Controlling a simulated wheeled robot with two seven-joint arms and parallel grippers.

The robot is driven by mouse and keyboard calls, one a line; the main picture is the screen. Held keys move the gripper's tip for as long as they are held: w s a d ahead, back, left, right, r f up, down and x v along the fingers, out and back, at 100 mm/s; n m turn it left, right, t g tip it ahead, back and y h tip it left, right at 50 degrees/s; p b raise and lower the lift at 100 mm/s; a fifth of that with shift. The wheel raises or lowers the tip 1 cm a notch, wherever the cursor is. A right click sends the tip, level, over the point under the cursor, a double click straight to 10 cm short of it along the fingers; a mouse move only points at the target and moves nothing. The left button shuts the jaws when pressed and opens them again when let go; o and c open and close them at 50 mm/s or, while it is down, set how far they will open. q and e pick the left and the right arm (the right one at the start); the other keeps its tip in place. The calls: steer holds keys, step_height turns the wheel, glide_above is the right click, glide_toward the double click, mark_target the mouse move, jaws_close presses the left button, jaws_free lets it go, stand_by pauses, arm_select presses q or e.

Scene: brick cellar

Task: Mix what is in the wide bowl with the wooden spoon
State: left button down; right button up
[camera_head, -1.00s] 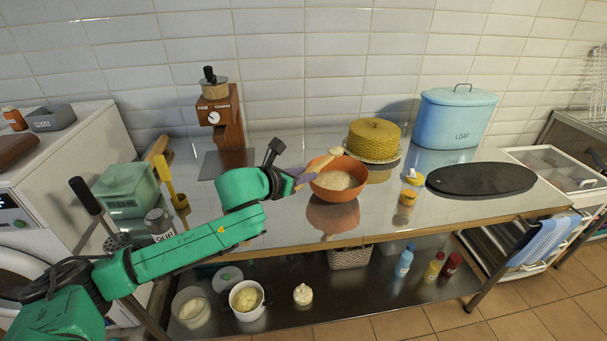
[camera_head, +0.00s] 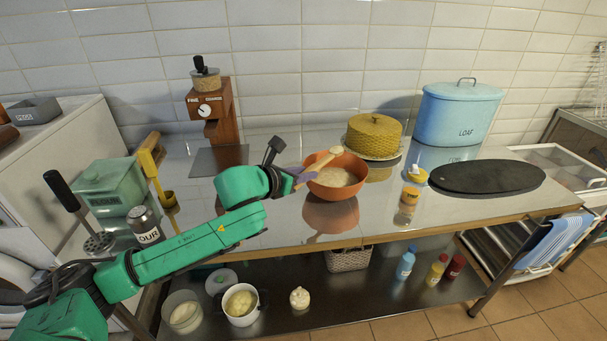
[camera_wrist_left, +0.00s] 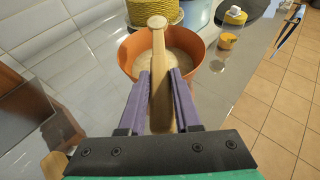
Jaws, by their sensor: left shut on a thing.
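The wide orange bowl (camera_head: 332,191) stands on the steel table with a pale, lumpy mixture (camera_head: 336,177) inside. My left gripper (camera_head: 305,177) is at the bowl's left side in the head view, its purple fingers shut on the wooden spoon (camera_head: 325,160). The spoon slants up to the right, its rounded end over the far part of the bowl. In the left wrist view the spoon (camera_wrist_left: 158,45) runs between the fingers (camera_wrist_left: 158,80) and over the bowl (camera_wrist_left: 128,50). The spoon end appears above the mixture; its exact height is hard to tell. My right gripper is out of view.
A yellow cake cover (camera_head: 374,135) stands close behind the bowl, and a yellow-capped jar (camera_head: 411,193) to its right. A dark oval board (camera_head: 485,177) and blue loaf tin (camera_head: 458,115) are farther right. A coffee grinder (camera_head: 218,118) stands behind left.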

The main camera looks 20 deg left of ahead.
arm_select(q)
steer(key=shift+f+b, duration=0.65)
steer(key=shift+a+n+h+b, duration=0.1)
steer(key=shift+n+h+b, duration=0.2)
steer(key=shift+n+h, duration=1.3)
steer(key=shift+n, duration=0.5)
steer(key=shift+a+n+h, duration=0.1)
steer(key=shift+n+h, duration=0.2)
steer(key=shift+n, duration=0.2)
steer(key=shift+f+n+h+b, duration=0.2)
steer(key=shift+n+h+b, duration=0.3)
steer(key=shift+n+b, duration=0.35)
steer(key=n+h+b, duration=0.1)
steer(key=n+b, duration=0.1)
steer(key=b, duration=0.1)
steer(key=n+t+h+b, duration=0.1)
steer(key=n+b, duration=0.2)
steer(key=b, duration=0.1)
steer(key=n+t+h+b, duration=0.1)
steer(key=n+b, duration=0.2)
steer(key=b, duration=0.1)
steer(key=shift+f, duration=0.3)
steer(key=n+t+b, duration=0.1)
steer(key=n, duration=0.1)
steer(key=shift+n, duration=0.35)
steer(key=shift+r+n+t, duration=0.15)
steer(key=shift+n+t, duration=0.35)
steer(key=shift+n, duration=0.3)
